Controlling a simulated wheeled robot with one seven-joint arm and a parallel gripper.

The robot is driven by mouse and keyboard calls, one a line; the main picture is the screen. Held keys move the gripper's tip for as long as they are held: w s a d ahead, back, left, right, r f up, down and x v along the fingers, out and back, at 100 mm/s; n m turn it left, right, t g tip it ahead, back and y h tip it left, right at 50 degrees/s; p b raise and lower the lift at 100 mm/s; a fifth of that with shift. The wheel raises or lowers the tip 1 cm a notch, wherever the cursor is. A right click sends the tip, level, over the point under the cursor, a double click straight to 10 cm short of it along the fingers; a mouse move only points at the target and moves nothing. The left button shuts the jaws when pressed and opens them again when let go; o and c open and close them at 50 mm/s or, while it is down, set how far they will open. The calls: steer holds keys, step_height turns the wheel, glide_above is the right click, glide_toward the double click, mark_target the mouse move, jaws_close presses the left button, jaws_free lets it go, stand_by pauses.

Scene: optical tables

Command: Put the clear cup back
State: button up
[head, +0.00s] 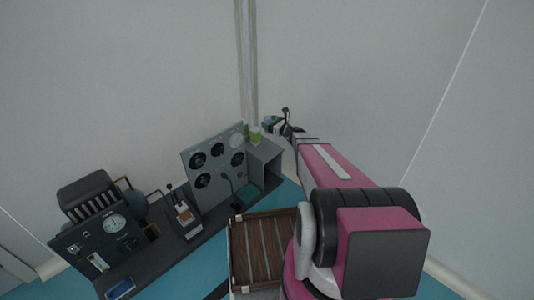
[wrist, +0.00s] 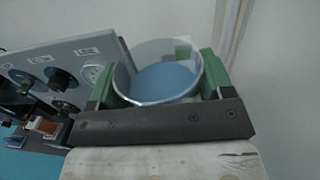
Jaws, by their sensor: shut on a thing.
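The clear cup (wrist: 160,97) is a see-through round vessel, seen from above in the wrist view with a bluish area inside it. My gripper (wrist: 165,78) is shut on it, with one green finger pad on each side of its wall. In the head view my gripper (head: 277,124) is small and far off at the end of my pink arm, in front of the wall corner. The cup is too small there to make out clearly. What lies right below the cup is hidden in the wrist view.
A grey dial panel (head: 215,165) stands at the back of a dark bench, beside a grey box shelf (head: 270,158) with a green item (head: 255,136) on top. A gauge unit (head: 108,238) stands at left. A slatted wooden tray (head: 262,250) lies nearer, partly behind my arm.

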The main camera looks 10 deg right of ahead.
steer(key=shift+m+t+h, duration=0.4)
steer(key=shift+h, duration=0.1)
steer(key=w+f, duration=0.1)
steer(key=f, duration=0.5)
steer(key=w+f, duration=0.1)
steer(key=f, duration=0.5)
steer(key=w+f, duration=0.2)
steer(key=f, duration=0.4)
steer(key=shift+w+a, duration=0.1)
steer(key=shift+f, duration=0.15)
steer(key=o, duration=1)
